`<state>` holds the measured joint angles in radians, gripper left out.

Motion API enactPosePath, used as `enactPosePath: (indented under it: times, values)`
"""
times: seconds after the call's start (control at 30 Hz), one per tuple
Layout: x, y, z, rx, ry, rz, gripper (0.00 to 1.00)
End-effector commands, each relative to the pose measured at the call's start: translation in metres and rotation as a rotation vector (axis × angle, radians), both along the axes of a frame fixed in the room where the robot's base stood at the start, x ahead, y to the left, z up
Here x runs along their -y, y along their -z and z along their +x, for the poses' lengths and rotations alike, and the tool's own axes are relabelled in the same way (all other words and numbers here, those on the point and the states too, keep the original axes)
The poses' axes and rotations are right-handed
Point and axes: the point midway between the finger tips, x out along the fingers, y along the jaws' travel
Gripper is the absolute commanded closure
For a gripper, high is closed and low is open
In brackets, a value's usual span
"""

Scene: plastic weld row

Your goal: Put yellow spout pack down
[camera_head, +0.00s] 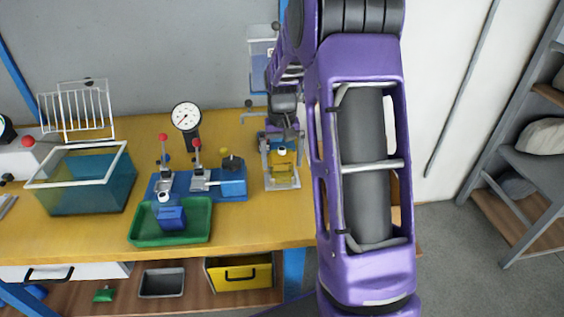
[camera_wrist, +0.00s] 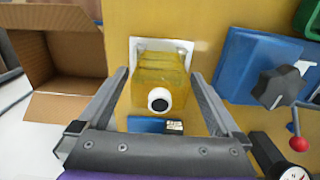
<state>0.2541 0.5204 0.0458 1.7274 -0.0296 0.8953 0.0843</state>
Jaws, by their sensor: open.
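The yellow spout pack (camera_wrist: 160,68) stands between the fingers of my gripper (camera_wrist: 159,74) in the wrist view, its white spout cap (camera_wrist: 159,99) facing the camera. The fingers are open, one on each side of the pack; whether either touches it I cannot tell. The pack rests at a pale plate (camera_wrist: 187,46), part of a small grey fixture. In the head view the pack (camera_head: 283,163) shows at this fixture (camera_head: 284,185) on the yellow workbench, below my gripper (camera_head: 283,136). The pack's underside is hidden.
A blue clamp fixture (camera_head: 232,184) with red-knobbed levers stands left of the pack. A green tray (camera_head: 145,237) holds a blue spout pack (camera_head: 171,217). A teal bin (camera_head: 85,190) and a dial gauge (camera_head: 186,117) are further left. An open cardboard box (camera_wrist: 60,75) is beside the bench.

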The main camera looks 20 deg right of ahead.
Motion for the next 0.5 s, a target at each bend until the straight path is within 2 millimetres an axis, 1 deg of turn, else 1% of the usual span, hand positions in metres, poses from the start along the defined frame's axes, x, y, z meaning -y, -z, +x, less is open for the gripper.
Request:
enactPosePath:
  times: [0.03, 0.3, 0.4, 0.5]
  values:
    - [0.000, -0.012, 0.001, 0.005, 0.000, -0.001, 0.00]
    - [0.000, -0.071, 0.001, 0.005, 0.000, 0.000, 0.00]
    - [0.000, -0.088, 0.001, 0.004, 0.000, 0.000, 0.00]
    - [0.000, -0.100, 0.001, 0.003, 0.000, 0.000, 0.00]
